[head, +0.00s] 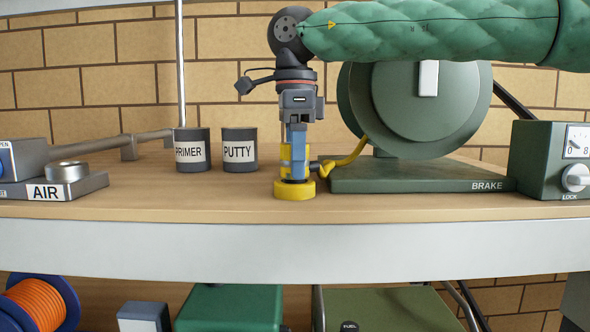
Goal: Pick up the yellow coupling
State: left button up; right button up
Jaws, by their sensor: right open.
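The yellow coupling (294,189) stands upright on the wooden bench top, with a wide round base and a narrower upper part. My right gripper (297,165) points straight down over it from above. The gripper is open. Its blue finger covers part of the coupling's upper body, and yellow shows beside it. I cannot tell whether the fingers touch the coupling. My left gripper is not in view.
The green brake unit (423,179) stands close on the right, with a gauge box (550,160) beyond. PRIMER (192,166) and PUTTY (239,167) tins stand left, behind the coupling. The AIR unit (75,190) is far left. The bench front left of the coupling is clear.

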jog(key=shift+s, duration=0.15)
jog(key=c, duration=1.1)
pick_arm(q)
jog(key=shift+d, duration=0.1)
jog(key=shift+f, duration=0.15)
pick_arm(e)
jog(key=shift+r, duration=0.1)
